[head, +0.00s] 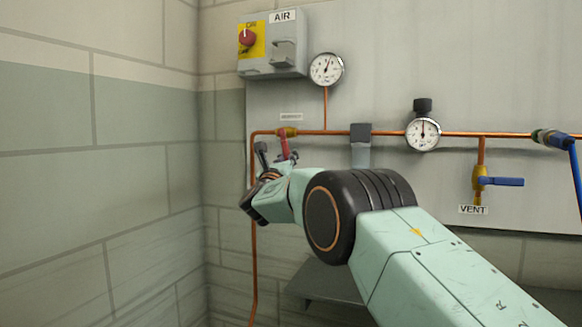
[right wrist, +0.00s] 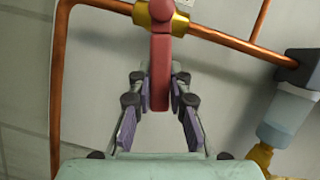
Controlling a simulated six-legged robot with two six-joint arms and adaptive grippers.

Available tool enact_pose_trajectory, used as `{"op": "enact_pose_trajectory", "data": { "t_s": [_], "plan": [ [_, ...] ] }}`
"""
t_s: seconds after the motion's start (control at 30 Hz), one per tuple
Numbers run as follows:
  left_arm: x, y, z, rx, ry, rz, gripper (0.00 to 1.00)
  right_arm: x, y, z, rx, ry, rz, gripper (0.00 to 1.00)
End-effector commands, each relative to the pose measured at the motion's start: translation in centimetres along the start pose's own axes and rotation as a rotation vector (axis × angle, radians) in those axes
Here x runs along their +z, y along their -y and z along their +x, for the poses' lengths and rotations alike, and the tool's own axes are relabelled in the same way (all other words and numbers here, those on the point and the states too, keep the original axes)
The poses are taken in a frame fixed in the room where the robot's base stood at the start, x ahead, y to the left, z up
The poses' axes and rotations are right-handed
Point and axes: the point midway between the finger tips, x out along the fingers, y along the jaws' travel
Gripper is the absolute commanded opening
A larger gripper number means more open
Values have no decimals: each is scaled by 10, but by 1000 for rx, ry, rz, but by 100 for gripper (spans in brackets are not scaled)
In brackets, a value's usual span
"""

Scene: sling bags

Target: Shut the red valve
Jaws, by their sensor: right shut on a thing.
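The red valve has a brass body (head: 287,132) on the copper pipe near its left corner. Its red handle (head: 284,147) hangs down from the body, across the line of the pipe. In the right wrist view the red handle (right wrist: 160,62) runs down between my fingers. My right gripper (head: 279,158) is shut on the lower part of the handle, with a finger pad on each side in the right wrist view (right wrist: 160,93). My arm comes in from the lower right. My left gripper is not in view.
The copper pipe (head: 380,133) runs along the panel past a filter unit (head: 361,145) and a gauge (head: 422,134). A blue-handled vent valve (head: 500,181) is at the right. A grey AIR box (head: 272,45) with a red knob sits above. A block wall stands left.

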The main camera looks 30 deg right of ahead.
Motion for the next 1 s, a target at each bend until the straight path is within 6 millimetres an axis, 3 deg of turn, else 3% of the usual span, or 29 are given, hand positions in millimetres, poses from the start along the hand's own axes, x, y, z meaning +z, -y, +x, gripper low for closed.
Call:
{"op": "enact_pose_trajectory", "data": {
  "t_s": [0.4, 1.0],
  "plan": [
    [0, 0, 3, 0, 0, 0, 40, 7, -6, 2, -79, 10, 193, 0],
    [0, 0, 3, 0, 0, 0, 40, 9, -6, 2, -105, 13, 256, 0]
  ]
}}
